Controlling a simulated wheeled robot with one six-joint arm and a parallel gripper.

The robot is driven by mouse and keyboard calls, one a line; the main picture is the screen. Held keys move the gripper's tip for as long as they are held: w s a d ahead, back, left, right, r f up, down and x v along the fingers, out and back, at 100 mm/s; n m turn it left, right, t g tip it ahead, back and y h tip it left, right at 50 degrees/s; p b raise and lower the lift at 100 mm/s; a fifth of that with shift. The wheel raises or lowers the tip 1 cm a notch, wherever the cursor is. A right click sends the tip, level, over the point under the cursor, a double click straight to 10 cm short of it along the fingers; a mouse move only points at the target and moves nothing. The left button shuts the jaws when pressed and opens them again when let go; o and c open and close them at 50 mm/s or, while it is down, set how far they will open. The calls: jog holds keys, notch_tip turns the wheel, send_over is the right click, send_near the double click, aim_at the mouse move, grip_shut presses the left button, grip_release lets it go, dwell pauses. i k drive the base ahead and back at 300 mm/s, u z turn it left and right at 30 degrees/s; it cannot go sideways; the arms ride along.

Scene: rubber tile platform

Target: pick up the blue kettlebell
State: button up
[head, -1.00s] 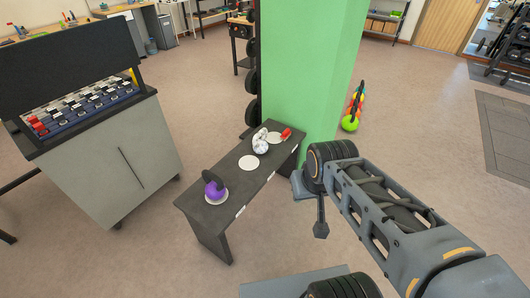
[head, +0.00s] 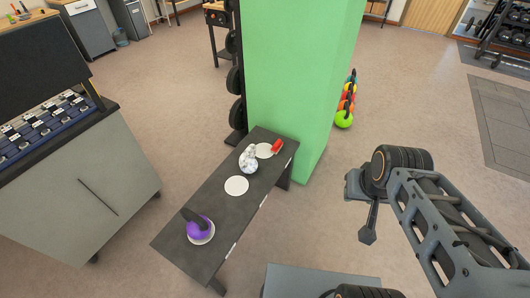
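On the dark bench (head: 213,205) stands a purple ball-shaped kettlebell (head: 202,229) with a dark handle, on a white disc near the bench's front left end. No kettlebell on the bench looks clearly blue. A white marbled kettlebell-like object (head: 248,161) and a small red object (head: 278,146) are toward the bench's far end. My gripper (head: 368,238) hangs to the right of the bench, apart from everything on it. Its fingers show edge-on, so their opening is unclear, and I see nothing held.
A bare white disc (head: 236,186) lies mid-bench; another (head: 264,150) is near the red object. A green pillar (head: 300,80) stands behind the bench. A row of coloured balls or kettlebells (head: 346,105) is on the floor behind it. A grey cabinet (head: 85,190) stands at left.

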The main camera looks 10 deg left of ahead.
aim_at(248, 165)
jog(key=u, duration=0.2)
jog(key=i, duration=0.7)
jog(key=u, duration=0.9)
jog(key=i, duration=0.4)
jog(key=u, duration=0.45)
